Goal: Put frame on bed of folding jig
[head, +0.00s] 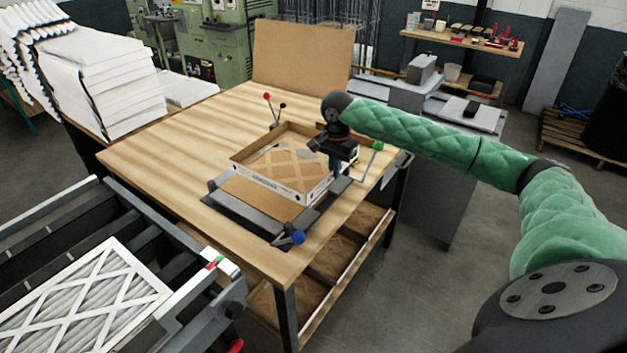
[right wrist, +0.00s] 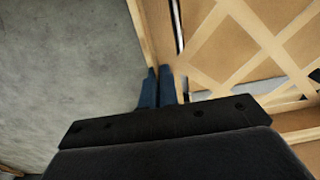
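The folding jig (head: 245,213) is a dark grey fixture on the wooden table, with levers ending in red, black, green and blue knobs. The frame (head: 258,161), a shallow cardboard tray with a lattice bottom and printed white outer sides, lies flat over the jig's bed; I cannot tell if it rests fully on it. My right gripper (head: 333,168) is at the frame's right side. In the right wrist view its blue fingers (right wrist: 157,85) are close together on the frame's side wall (right wrist: 146,35), with the lattice to the right. My left gripper is out of view.
A conveyor (head: 60,220) at lower left carries a pleated filter (head: 85,300). White pleated packs (head: 110,80) are stacked at left. More cardboard frames lie on the shelf (head: 335,255) under the table. A brown board (head: 302,52) stands at the table's back. The table's left part is clear.

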